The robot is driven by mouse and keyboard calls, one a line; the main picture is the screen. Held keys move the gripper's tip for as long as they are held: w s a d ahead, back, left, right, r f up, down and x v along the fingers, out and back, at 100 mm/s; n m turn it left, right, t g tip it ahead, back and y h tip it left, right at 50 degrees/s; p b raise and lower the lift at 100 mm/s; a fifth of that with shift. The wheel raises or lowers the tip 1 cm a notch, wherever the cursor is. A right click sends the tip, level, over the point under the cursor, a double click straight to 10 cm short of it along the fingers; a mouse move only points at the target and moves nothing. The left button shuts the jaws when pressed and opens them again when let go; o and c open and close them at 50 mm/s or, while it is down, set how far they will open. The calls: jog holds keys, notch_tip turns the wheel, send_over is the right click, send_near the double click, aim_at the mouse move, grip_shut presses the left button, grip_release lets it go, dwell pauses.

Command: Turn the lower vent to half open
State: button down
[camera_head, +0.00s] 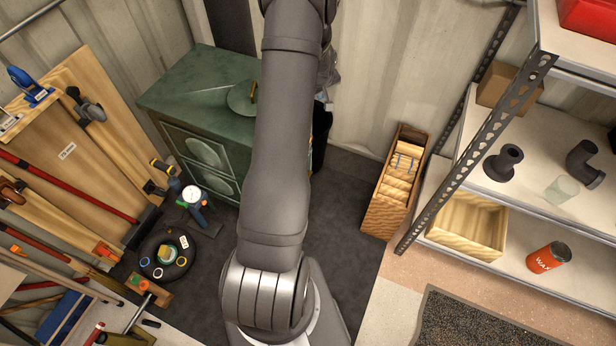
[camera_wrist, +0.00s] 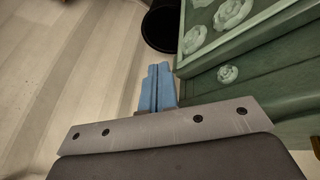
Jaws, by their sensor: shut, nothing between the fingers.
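A green cabinet (camera_head: 190,90) stands against the back wall, left of my arm in the head view. Its front carries two pale oval discs, an upper one (camera_head: 203,148) and a lower one (camera_head: 208,182); I cannot tell for sure that these are the vents or how far open they are. In the wrist view the green cabinet (camera_wrist: 275,95) is at the right, with several pale round rosettes, one (camera_wrist: 228,74) on a lower part. My gripper (camera_wrist: 157,72) shows its blue fingers together, empty and apart from the cabinet. In the head view my arm hides the gripper.
A black bin (camera_head: 320,135) stands right of the cabinet and shows in the wrist view (camera_wrist: 160,28). A wooden box (camera_head: 395,185) and metal shelving (camera_head: 475,150) are at right. Boards and tools (camera_head: 75,150) crowd the left. The dark mat (camera_head: 350,200) has bare room.

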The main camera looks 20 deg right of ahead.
jog(key=s+a+f+n+g+y, duration=0.15)
jog(key=s+f+n, duration=0.3)
jog(key=f, duration=0.55)
jog(key=s+a+f+n+g+y, duration=0.1)
jog(key=s+f+n+y, duration=0.3)
jog(key=f, duration=0.5)
jog(key=shift+m+h, duration=0.55)
jog(key=shift+h, duration=0.1)
jog(key=x, duration=2)
jog(key=shift+s+a+f, duration=0.1)
jog(key=shift+s+a+f, duration=0.15)
jog(key=shift+a+f, duration=0.05)
jog(key=shift+f, duration=0.25)
jog(key=shift+s+a+f, duration=0.15)
jog(key=shift+s+f, duration=0.05)
jog(key=shift+f, duration=0.25)
jog(key=shift+r, duration=0.1)
